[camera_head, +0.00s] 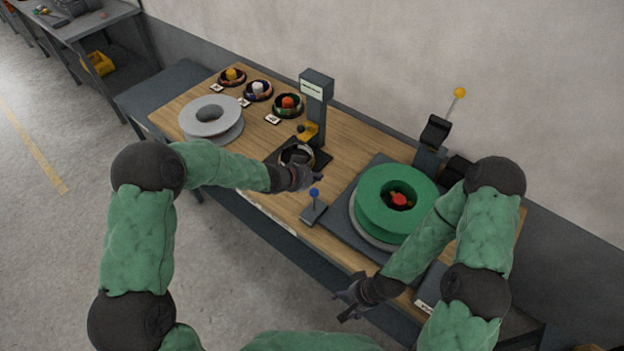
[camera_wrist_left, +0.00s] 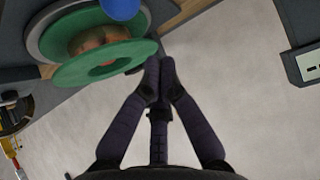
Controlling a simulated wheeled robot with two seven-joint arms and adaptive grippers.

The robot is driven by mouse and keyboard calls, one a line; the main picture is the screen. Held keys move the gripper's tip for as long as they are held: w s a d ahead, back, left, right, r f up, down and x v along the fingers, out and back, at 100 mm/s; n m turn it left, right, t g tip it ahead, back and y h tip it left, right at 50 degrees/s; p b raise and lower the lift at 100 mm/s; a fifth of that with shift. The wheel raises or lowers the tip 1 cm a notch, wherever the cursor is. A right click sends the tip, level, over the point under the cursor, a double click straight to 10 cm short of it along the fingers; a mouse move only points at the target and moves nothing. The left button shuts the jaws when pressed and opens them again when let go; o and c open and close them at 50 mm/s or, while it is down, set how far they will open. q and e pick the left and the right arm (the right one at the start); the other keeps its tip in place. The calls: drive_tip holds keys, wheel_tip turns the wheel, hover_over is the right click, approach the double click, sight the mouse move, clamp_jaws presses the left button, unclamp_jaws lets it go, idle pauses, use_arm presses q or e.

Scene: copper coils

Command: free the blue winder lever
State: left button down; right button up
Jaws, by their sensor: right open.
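The blue winder lever has a round blue knob (camera_head: 315,192) on a thin stem, rising from a small dark base (camera_head: 313,214) at the table's front edge. The knob also shows at the top edge of the left wrist view (camera_wrist_left: 121,8). My left gripper (camera_head: 312,179) is just behind and above the knob in the head view. In the left wrist view its fingertips (camera_wrist_left: 159,72) are together with nothing seen between them, and the knob lies apart from them. My right gripper (camera_head: 350,298) is open and empty in front of the table edge, below the green spool.
A green spool (camera_head: 373,202) sits on a dark winder plate to the right of the lever. A grey spool (camera_head: 206,112) and several small coils in dark trays (camera_head: 258,90) are at the back left. A dark post (camera_head: 316,88) stands behind the lever.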

sight(314, 200)
use_arm(q)
drive_tip(key=b+x, duration=0.1)
drive_tip(key=x, duration=0.5)
drive_tip(key=shift+s+a+f+b, duration=0.2)
drive_tip(key=shift+s+a+f, duration=0.05)
drive_tip(key=shift+s+a, duration=0.45)
drive_tip(key=shift+s+a+f+b, duration=0.15)
drive_tip(key=shift+s+a+f, duration=0.1)
drive_tip(key=shift+s+a, duration=0.35)
